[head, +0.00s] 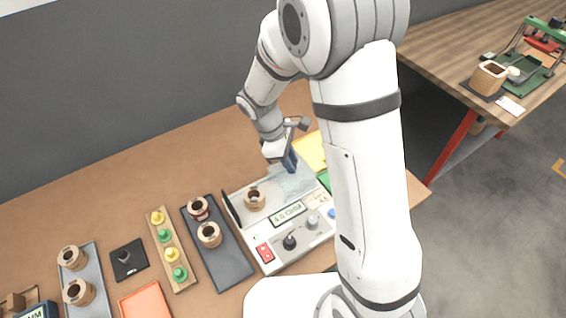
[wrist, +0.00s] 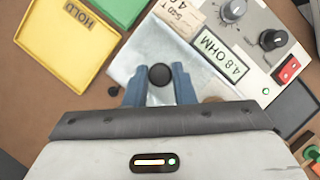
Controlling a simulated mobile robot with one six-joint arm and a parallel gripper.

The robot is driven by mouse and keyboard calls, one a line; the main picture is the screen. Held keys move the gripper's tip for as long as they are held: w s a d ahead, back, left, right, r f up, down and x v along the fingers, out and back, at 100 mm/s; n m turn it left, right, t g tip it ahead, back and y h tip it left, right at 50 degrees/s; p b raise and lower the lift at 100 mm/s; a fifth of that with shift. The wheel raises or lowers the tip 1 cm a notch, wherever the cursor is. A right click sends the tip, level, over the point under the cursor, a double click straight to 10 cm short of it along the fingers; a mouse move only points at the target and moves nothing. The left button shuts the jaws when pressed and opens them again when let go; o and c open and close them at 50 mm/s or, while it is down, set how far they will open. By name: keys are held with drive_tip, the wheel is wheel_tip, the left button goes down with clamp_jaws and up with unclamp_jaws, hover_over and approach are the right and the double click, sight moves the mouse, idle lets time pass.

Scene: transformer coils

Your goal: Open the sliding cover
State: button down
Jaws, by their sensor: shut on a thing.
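The tester (head: 268,248) is a pale box with a display reading 4.8 OHM, knobs and a red switch. Its clear sliding cover (head: 297,187) lies over the right part of the top; it shows as a translucent sheet in the wrist view (wrist: 150,45). A wound coil (head: 254,199) sits on the left part of the top, apparently uncovered. My gripper (head: 290,163) is over the cover, its blue fingers on either side of a round black knob (wrist: 160,74). In the wrist view my gripper (wrist: 160,88) is shut on this knob. The knob is hidden in the head view.
A yellow HOLD tray (wrist: 65,45) and a green tray (wrist: 122,8) lie beside the tester. A dark tray (head: 222,258) with two coils stands at its left. Farther left are a peg strip (head: 165,235) and a grey tray (head: 92,270) with coils.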

sight(279, 170)
drive_tip(key=shift+s, duration=0.1)
drive_tip(key=c, duration=1.2)
unclamp_jaws()
drive_tip(key=shift+s+a, duration=0.1)
drive_tip(key=shift+a, duration=0.05)
drive_tip(key=shift+c, duration=0.2)
drive_tip(key=v, duration=0.7)
drive_tip(key=shift+r+b, duration=0.35)
drive_tip(key=shift+a, duration=0.2)
